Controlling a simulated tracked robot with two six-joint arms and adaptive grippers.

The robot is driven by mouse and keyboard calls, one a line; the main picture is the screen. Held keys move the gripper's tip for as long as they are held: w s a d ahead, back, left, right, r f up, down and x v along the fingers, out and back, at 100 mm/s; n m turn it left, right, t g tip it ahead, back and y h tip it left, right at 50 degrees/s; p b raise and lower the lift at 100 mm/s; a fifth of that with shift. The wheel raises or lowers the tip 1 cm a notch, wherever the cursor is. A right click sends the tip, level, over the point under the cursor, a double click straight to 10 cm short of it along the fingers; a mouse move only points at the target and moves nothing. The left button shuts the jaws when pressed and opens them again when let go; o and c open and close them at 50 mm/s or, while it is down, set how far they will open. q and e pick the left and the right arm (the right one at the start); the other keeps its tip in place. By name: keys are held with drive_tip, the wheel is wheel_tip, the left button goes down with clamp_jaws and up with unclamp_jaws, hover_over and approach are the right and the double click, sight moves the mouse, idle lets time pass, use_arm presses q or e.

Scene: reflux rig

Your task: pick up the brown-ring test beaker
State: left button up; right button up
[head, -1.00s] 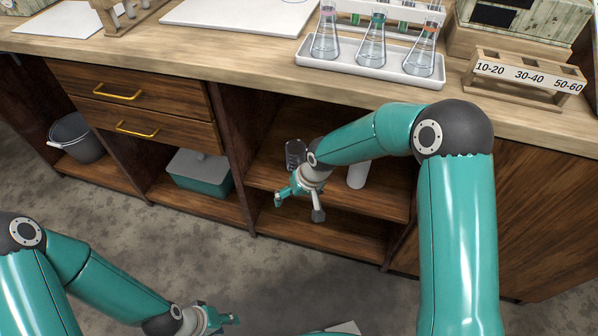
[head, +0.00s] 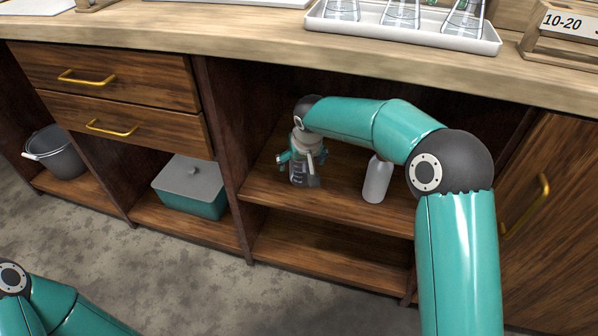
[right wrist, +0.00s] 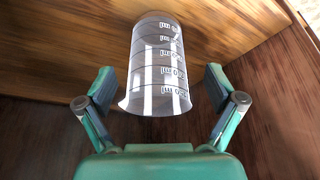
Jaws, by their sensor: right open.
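A clear glass beaker (head: 299,172) with printed volume marks stands on the upper shelf of the open cabinet. In the right wrist view the beaker (right wrist: 158,65) lies between the two fingers. My right gripper (head: 301,165) is open, with a finger on either side of the beaker and visible gaps to the glass (right wrist: 158,88). I see no brown ring in it. The gripper hides part of the beaker in the head view. Of my left arm only links show at the lower left; its gripper is out of view.
A white bottle (head: 377,180) stands on the same shelf, right of the beaker. A dark cabinet divider (head: 222,130) is close on the left. The wooden countertop (head: 250,45) overhangs above, with a white tray (head: 400,30) of flasks. The lower shelf (head: 325,255) is clear.

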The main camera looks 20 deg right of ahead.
drive_tip(key=b+x, duration=0.1)
drive_tip(key=x, duration=0.2)
drive_tip(key=shift+w+d+f, duration=0.2)
drive_tip(key=shift+f, duration=0.1)
drive_tip(key=c, duration=1.2)
